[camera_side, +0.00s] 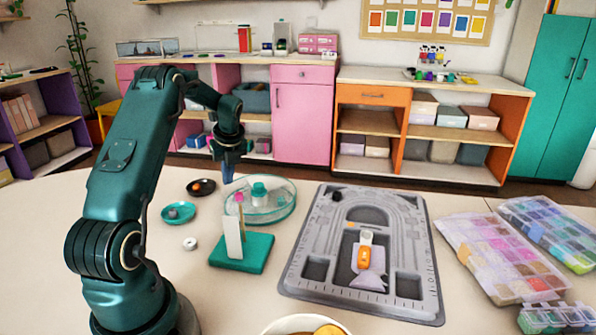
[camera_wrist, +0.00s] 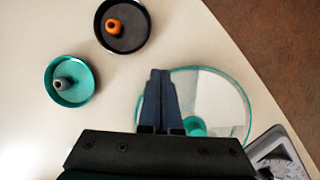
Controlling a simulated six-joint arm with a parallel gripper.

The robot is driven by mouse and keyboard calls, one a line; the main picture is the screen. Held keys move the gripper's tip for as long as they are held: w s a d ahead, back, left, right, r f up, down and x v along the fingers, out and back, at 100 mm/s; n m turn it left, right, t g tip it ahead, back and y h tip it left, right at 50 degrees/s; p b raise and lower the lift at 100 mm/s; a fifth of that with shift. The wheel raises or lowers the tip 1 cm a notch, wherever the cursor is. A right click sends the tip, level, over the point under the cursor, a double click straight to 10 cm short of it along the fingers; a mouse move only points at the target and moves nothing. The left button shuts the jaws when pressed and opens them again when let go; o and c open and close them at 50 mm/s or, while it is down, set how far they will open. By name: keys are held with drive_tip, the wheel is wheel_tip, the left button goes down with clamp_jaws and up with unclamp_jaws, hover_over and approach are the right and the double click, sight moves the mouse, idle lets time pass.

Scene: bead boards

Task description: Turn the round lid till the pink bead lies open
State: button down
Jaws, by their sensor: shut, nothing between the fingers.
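The round lid (camera_side: 284,207) is clear with a teal rim and a teal knob (camera_side: 260,190). It lies on the table in the middle of the side view. In the wrist view the lid (camera_wrist: 232,92) is partly hidden behind my gripper, with its knob (camera_wrist: 196,126) at the lower edge. A small pink bead (camera_side: 239,197) shows at the lid's left side; I cannot tell whether it is covered. The bead is not seen in the wrist view. My gripper (camera_side: 228,181) is shut and empty, pointing down above the lid's left edge; its fingertips (camera_wrist: 160,72) are together.
A dark dish (camera_side: 207,193) with an orange bead and a teal dish (camera_side: 172,218) with a grey bead stand left. A teal stand (camera_side: 252,258) with an upright white panel is in front. A grey bead board (camera_side: 408,205) lies right.

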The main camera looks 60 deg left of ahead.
drive_tip(key=shift+w+a+m+t, duration=0.45)
drive_tip(key=shift+w+m, duration=0.3)
drive_tip(key=shift+m, duration=0.35)
drive_tip(key=shift+w+a+m+t, duration=0.15)
drive_tip(key=shift+w+m+t, duration=0.05)
drive_tip(key=shift+w+m, duration=0.3)
drive_tip(key=shift+w+a+m+t, duration=0.15)
drive_tip(key=shift+w+m, duration=0.2)
drive_tip(key=shift+m, duration=0.25)
idle(4.0)
idle(0.6)
